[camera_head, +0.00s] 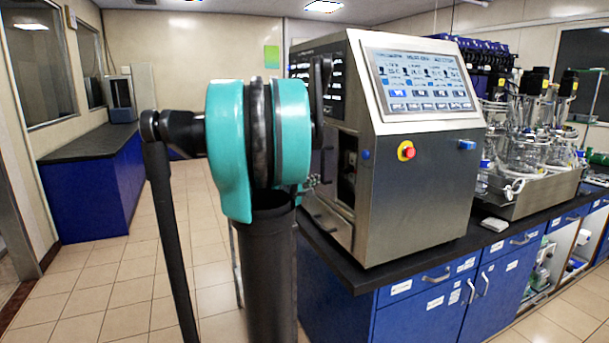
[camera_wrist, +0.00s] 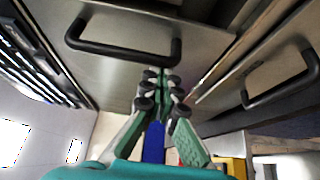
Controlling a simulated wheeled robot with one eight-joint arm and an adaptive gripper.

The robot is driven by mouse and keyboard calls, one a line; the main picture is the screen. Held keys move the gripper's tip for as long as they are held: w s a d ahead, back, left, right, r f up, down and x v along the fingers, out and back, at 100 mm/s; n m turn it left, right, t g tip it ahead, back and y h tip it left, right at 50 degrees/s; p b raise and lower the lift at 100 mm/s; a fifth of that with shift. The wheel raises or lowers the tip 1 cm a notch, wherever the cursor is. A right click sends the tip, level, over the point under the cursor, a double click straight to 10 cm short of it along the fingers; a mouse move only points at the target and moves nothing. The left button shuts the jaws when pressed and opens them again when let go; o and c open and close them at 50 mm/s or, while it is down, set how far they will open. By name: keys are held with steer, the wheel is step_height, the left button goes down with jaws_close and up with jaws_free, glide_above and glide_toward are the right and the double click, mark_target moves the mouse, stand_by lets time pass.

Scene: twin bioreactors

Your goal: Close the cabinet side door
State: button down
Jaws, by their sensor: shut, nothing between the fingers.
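The steel cabinet (camera_head: 420,190) with a tilted touchscreen stands on a dark bench top in the head view. Its left side carries panels with black handles, partly hidden behind my teal and black arm. An opening with parts inside shows on that side (camera_head: 347,168). In the wrist view, one steel panel (camera_wrist: 110,75) with a black bar handle (camera_wrist: 125,45) fills the upper left, and another black handle (camera_wrist: 283,85) is on a panel at right. My gripper (camera_wrist: 160,78) is shut and empty, its tips between the two handles. Contact with a panel is unclear.
The bench's dark top (camera_head: 375,277) and blue drawers lie below the cabinet. Glass bioreactor vessels (camera_head: 530,140) stand at right. A low blue counter (camera_head: 95,190) runs along the left wall. Tiled floor (camera_head: 110,285) is free between them.

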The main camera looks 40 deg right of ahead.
steer(key=s+a, duration=0.2)
steer(key=s, duration=0.9)
steer(key=shift+a, duration=0.25)
steer(key=w, duration=0.4)
steer(key=v, duration=0.9)
steer(key=shift+a, duration=0.45)
